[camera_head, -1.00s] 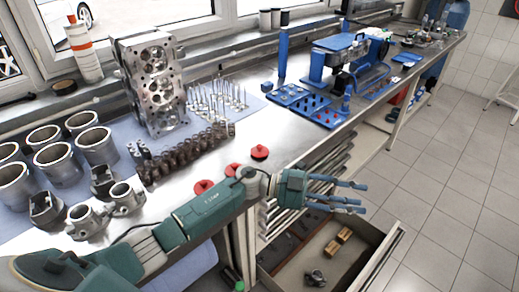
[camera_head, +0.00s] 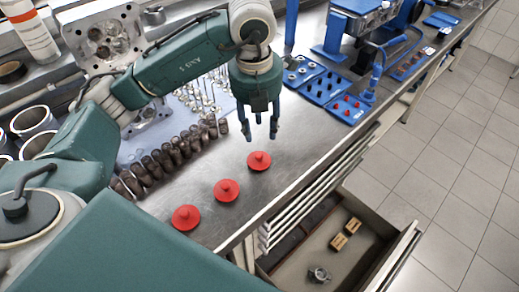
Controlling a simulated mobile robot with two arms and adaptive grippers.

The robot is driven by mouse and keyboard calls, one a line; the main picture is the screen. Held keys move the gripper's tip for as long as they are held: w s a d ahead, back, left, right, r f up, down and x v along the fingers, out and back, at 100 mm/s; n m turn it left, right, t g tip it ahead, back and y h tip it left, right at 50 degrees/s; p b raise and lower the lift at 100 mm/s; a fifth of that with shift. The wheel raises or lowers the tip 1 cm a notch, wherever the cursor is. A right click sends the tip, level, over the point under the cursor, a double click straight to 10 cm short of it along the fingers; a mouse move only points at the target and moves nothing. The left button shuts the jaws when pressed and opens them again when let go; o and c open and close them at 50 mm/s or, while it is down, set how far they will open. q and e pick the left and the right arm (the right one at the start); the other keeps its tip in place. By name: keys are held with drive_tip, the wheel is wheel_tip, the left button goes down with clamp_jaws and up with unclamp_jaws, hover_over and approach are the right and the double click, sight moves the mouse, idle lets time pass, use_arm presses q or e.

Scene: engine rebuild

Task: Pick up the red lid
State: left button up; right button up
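Three red lids lie in a slanting row on the metal workbench (camera_head: 290,150): one near lid (camera_head: 186,217), one middle lid (camera_head: 226,190) and one far lid (camera_head: 259,160). Each is a round disc with a small knob on top. My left gripper (camera_head: 262,134) points down just above and behind the far lid. Its fingers are apart with nothing between them, and it does not appear to touch the lid. My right gripper is not in view.
Dark springs (camera_head: 165,157) stand in rows left of the lids, with several valves (camera_head: 205,92) behind. A blue tray (camera_head: 325,85) with small parts lies to the right. An open drawer (camera_head: 335,250) juts out below the bench edge.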

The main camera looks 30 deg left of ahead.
sight(259, 155)
use_arm(q)
wheel_tip(259, 155, down, 3)
drive_tip(key=shift+s+r, duration=0.1)
drive_tip(key=shift+r, duration=0.05)
drive_tip(key=shift+f, duration=0.35)
drive_tip(key=f+p, duration=0.1)
drive_tip(key=f, duration=0.2)
drive_tip(key=f+p, duration=0.1)
drive_tip(key=shift+s+f+p, duration=0.25)
drive_tip(key=shift+f+p, duration=0.1)
drive_tip(key=shift+f, duration=0.4)
drive_tip(key=shift+w+f, duration=0.1)
drive_tip(key=shift+f, duration=0.05)
drive_tip(key=shift+c, duration=0.3)
drive_tip(key=c, duration=0.9)
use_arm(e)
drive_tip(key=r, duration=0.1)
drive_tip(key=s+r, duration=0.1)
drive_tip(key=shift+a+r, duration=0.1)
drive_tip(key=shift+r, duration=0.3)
